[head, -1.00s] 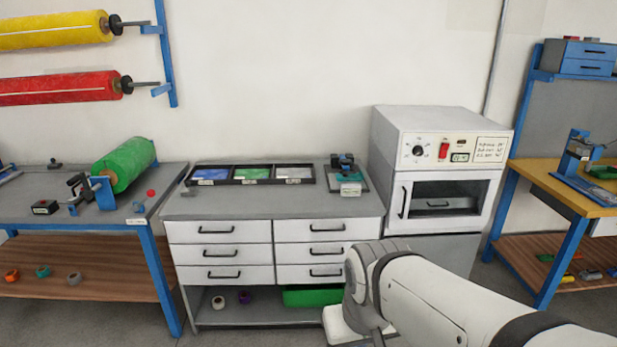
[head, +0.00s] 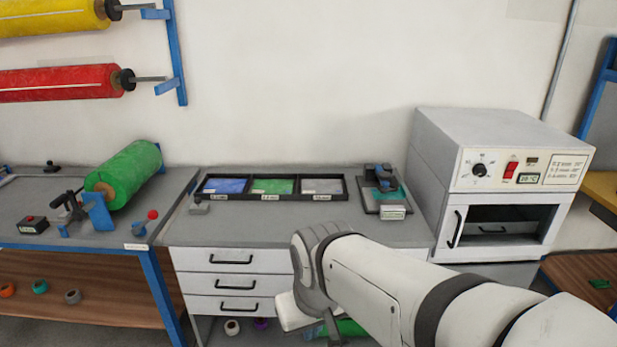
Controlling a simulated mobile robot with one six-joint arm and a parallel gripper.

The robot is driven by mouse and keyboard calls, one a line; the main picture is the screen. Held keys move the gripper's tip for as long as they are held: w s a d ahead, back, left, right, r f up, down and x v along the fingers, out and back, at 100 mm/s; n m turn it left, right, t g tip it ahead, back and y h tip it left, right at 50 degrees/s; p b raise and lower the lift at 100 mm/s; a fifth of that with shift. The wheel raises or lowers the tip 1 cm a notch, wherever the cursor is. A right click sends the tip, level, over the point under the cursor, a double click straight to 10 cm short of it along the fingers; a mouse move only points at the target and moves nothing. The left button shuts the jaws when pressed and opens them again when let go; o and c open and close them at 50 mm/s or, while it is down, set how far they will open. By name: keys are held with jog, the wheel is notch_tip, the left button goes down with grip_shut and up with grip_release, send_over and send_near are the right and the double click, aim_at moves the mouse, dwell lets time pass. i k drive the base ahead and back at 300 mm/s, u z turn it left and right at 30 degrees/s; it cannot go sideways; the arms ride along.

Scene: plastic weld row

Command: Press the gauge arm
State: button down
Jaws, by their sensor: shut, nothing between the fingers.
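A small bench device (head: 381,180) with a blue upper part stands on a dark base plate at the back right of the grey worktop, with a white label at its front. It looks like the gauge; its arm is too small to make out clearly. My arm reaches in from the lower right, and its wrist hangs low in front of the drawer unit, apart from the device and lower than it. The fingers of my gripper are not visible at the bottom edge of the head view.
A tray (head: 272,197) with blue, green and grey samples sits on the grey worktop (head: 290,230), left of the device. A white oven (head: 500,190) stands to the right. A table with a green roll (head: 125,172) and a red-knobbed lever (head: 151,217) stands left. The worktop's front middle is clear.

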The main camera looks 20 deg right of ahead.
aim_at(384, 176)
jog(key=z, duration=0.4)
jog(key=i, duration=1)
jog(key=z, duration=0.85)
jog(key=k, duration=0.7)
jog(key=z, duration=0.15)
jog(key=i, duration=0.85)
jog(key=u, duration=0.05)
